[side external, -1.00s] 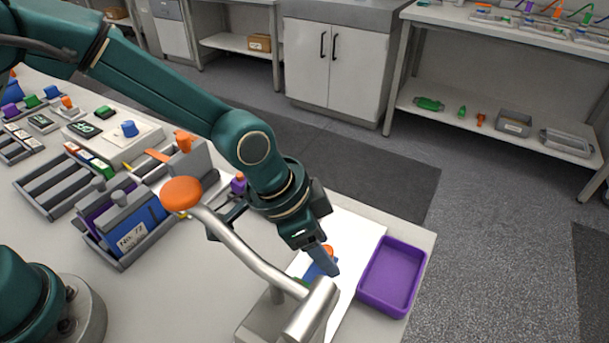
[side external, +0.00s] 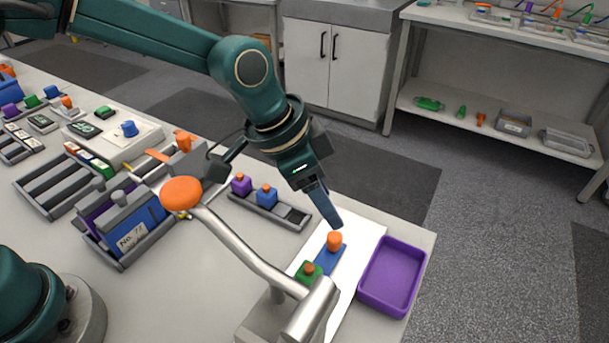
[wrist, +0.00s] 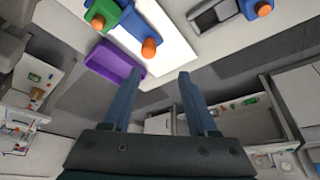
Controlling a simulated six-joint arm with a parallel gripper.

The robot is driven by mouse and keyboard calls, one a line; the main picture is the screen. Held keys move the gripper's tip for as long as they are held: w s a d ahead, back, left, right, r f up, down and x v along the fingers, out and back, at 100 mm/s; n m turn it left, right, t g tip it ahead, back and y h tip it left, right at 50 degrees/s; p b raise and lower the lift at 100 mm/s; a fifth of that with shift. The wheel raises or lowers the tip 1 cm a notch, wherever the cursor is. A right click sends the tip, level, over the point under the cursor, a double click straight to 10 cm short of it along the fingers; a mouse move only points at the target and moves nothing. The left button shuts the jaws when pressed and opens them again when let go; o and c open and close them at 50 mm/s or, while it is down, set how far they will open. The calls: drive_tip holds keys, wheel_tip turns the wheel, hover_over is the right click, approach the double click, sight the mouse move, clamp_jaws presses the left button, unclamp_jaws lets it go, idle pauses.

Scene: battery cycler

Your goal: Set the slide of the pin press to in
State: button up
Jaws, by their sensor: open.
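The pin press (side external: 262,318) stands at the front edge of the side view, with a bent silver lever ending in an orange knob (side external: 181,193). Its blue slide (side external: 329,260) sticks out from the press toward the back right and has an orange knob (side external: 334,240) near its outer end. A green block (side external: 309,273) with an orange top sits on the slide close to the press. The wrist view shows the slide (wrist: 128,24) and green block (wrist: 100,14) at the top. My gripper (wrist: 159,77) is open and empty, above the slide's knob in the side view.
A purple tray (side external: 393,278) stands right of the slide on the table. A grey rack (side external: 290,213) with a purple and a blue block lies behind the lever. A binder-like holder (side external: 120,225) is at the left. A white sheet (side external: 365,226) lies under the slide.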

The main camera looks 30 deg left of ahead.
drive_tip(key=a+r+n+t, duration=0.3)
drive_tip(key=a+r, duration=0.7)
drive_tip(key=r, duration=0.2)
drive_tip(key=s+a+n+t+y, duration=0.1)
drive_tip(key=s+a+n+y, duration=0.1)
drive_tip(key=s+a, duration=0.7)
drive_tip(key=s+n, duration=0.1)
drive_tip(key=s, duration=0.2)
drive_tip(key=shift+s+r+n+y, duration=0.2)
drive_tip(key=shift+s+n+y, duration=0.15)
drive_tip(key=shift+n+y, duration=0.05)
